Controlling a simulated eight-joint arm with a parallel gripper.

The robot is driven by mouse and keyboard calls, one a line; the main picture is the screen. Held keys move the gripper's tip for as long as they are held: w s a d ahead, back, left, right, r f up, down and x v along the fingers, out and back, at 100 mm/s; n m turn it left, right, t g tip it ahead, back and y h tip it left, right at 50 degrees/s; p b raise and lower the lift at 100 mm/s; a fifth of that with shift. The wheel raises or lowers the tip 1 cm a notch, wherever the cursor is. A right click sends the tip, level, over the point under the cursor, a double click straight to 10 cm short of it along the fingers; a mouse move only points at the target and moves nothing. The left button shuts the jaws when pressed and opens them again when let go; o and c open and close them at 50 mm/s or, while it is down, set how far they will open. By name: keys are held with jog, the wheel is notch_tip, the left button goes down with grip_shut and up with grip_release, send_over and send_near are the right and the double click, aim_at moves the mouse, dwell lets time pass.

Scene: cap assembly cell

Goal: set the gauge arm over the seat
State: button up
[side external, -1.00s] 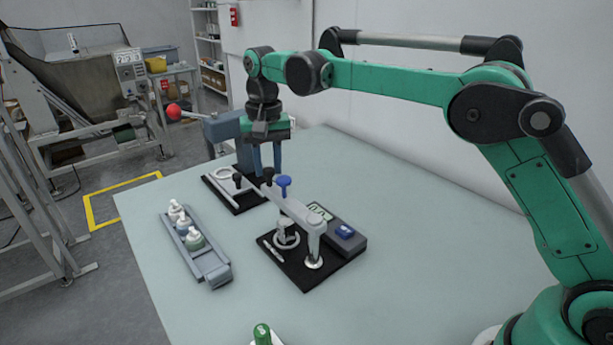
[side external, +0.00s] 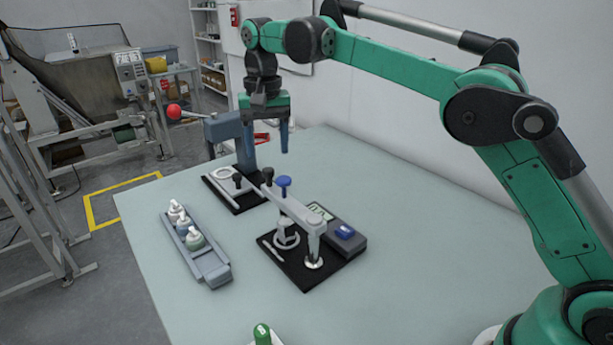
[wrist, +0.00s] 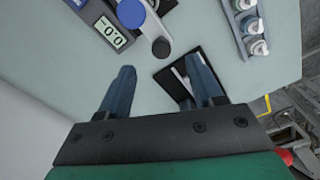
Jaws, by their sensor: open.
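The gauge arm (side external: 297,210) is a light grey bar on a post, with a blue knob (side external: 284,182) and a black knob (side external: 267,175) at its free end. The bar appears to cross above the seat (side external: 286,241), a pale ring on the black base plate; the wrist view hides the seat. My gripper (side external: 267,152) is open and empty, raised above and behind the arm's free end. In the wrist view, the black knob (wrist: 160,47) shows just beyond the gap between my fingertips (wrist: 160,66), apart from both.
A grey press with a red ball handle (side external: 174,111) stands behind, close to my gripper. A grey tray (side external: 215,270) holds several bottles at left. A green object (side external: 262,334) is at front. The table's right side is clear.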

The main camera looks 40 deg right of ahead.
jog(key=shift+r, duration=0.9)
jog(key=shift+s+d+r, duration=0.1)
jog(key=shift+r, duration=0.05)
jog(key=s+d+r+n+t, duration=0.3)
jog(key=s+t, duration=0.1)
jog(key=s, duration=0.4)
jog(key=s+d+f+n+t, duration=0.2)
jog(key=s+f+t, duration=0.1)
jog(key=s+f, duration=0.5)
jog(key=s, duration=0.2)
jog(key=shift+s+d+f, duration=0.25)
jog(key=shift+s+d, duration=0.05)
jog(key=shift+s, duration=0.1)
